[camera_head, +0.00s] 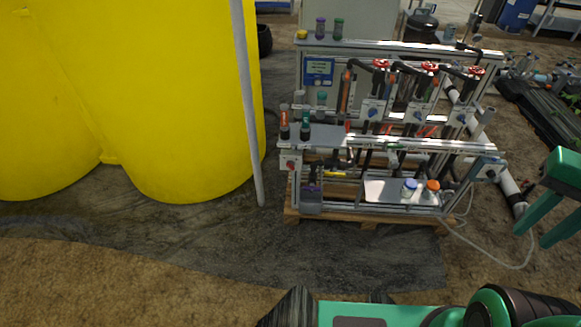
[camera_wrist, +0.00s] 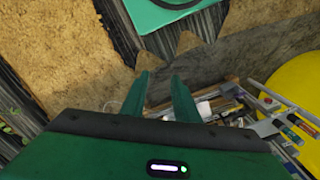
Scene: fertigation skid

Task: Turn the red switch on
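A small red switch (camera_head: 290,164) sits on a pale box at the left front post of the fertigation skid (camera_head: 400,146). It is too small to tell its setting. My gripper (camera_head: 540,232) is at the right edge of the head view, well to the right of the skid and away from the switch. In the wrist view my gripper (camera_wrist: 160,86) shows two green fingers, apart with nothing between them.
Large yellow tanks (camera_head: 190,100) stand left of the skid, with a grey upright pole (camera_head: 248,100) between. The skid rests on a wooden pallet (camera_head: 330,218). A pale hose (camera_head: 490,260) lies at its right. Ground before the skid is clear.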

